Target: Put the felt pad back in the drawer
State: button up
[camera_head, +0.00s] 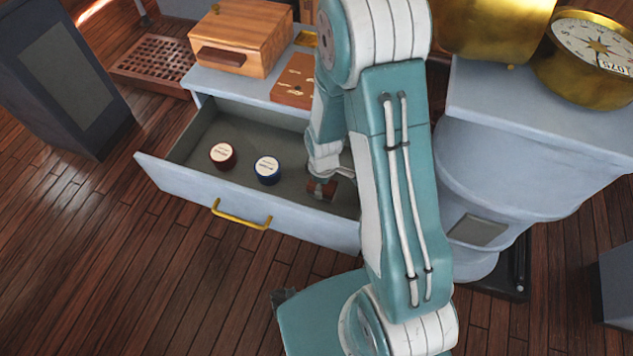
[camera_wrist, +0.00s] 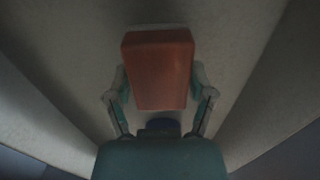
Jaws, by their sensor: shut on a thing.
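The felt pad, a reddish-brown block (camera_head: 323,189), is in my gripper (camera_head: 325,178), low inside the open drawer (camera_head: 160,168). In the wrist view the felt pad (camera_wrist: 158,68) sits between the two fingers of my gripper (camera_wrist: 159,88), which are shut on its sides. The drawer's grey floor (camera_wrist: 230,40) lies behind it. I cannot tell whether the pad touches the floor. My arm hides the right end of the drawer in the head view.
A dark red tin (camera_head: 222,156) and a blue tin (camera_head: 267,169) stand in the drawer, left of my gripper. A wooden box (camera_head: 245,38) and a smaller wooden case (camera_head: 292,82) sit on the top above. A brass compass (camera_head: 590,60) stands at right.

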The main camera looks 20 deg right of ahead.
jog(key=shift+f, duration=0.4)
jog(key=o, duration=1)
jog(key=shift+d, duration=0.1)
jog(key=shift+c, duration=0.2)
